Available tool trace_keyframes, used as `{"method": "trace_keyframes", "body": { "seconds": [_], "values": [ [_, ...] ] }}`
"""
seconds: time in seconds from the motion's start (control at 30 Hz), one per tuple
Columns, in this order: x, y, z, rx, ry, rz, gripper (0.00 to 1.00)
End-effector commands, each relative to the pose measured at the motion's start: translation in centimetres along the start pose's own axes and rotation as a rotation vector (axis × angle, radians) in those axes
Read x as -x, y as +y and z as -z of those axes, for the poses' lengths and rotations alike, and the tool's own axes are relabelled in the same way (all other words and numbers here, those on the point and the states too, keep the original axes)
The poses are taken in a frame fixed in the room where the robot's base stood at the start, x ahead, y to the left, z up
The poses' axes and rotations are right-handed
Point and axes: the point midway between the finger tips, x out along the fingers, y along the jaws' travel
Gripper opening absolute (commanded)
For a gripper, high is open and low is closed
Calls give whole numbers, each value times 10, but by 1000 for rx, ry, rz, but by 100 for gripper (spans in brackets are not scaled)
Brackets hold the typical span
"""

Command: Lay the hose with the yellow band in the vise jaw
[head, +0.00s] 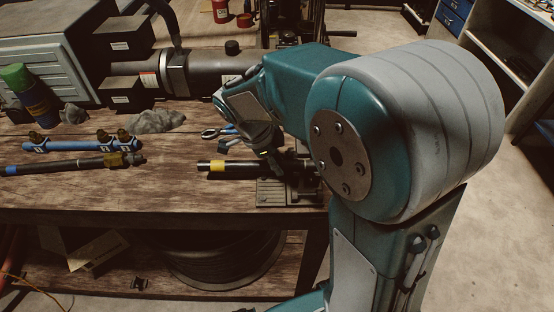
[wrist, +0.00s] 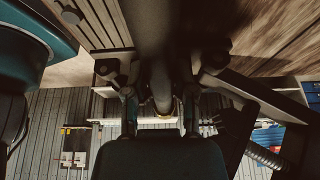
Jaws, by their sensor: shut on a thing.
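The black hose (head: 243,169) with the yellow band (head: 217,166) lies level near the front right of the bench, its banded end pointing left. My gripper (head: 272,160) is shut on it to the right of the band. In the wrist view, my gripper (wrist: 161,108) has a finger on each side of the dark, blurred hose (wrist: 152,30). The vise (head: 272,192) is a dark grey metal block with a ribbed plate at the bench's front edge, just below the hose. My arm hides the hose's right end and part of the vise, so I cannot tell whether the hose rests in the jaw.
A blue tube with brass fittings (head: 75,146) and another black hose (head: 70,165) lie at the left of the wooden bench (head: 150,195). A grey rag (head: 157,121) and pliers (head: 212,132) lie behind. A large cylindrical machine (head: 205,72) stands at the back.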

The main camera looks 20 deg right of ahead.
Motion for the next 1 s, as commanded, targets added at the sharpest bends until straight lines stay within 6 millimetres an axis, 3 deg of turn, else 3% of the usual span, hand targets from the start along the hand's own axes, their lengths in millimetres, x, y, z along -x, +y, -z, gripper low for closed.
{"method": "trace_keyframes", "body": {
  "seconds": [0.73,0.77,0.83,0.87,1.0],
  "values": [
    [-1,0,-1,0,0,1,0],
    [-1,0,-1,0,0,1,39],
    [-1,0,-1,0,0,1,70],
    [-1,0,-1,0,0,1,75],
    [-2,0,-1,0,0,1,75]
  ]
}}
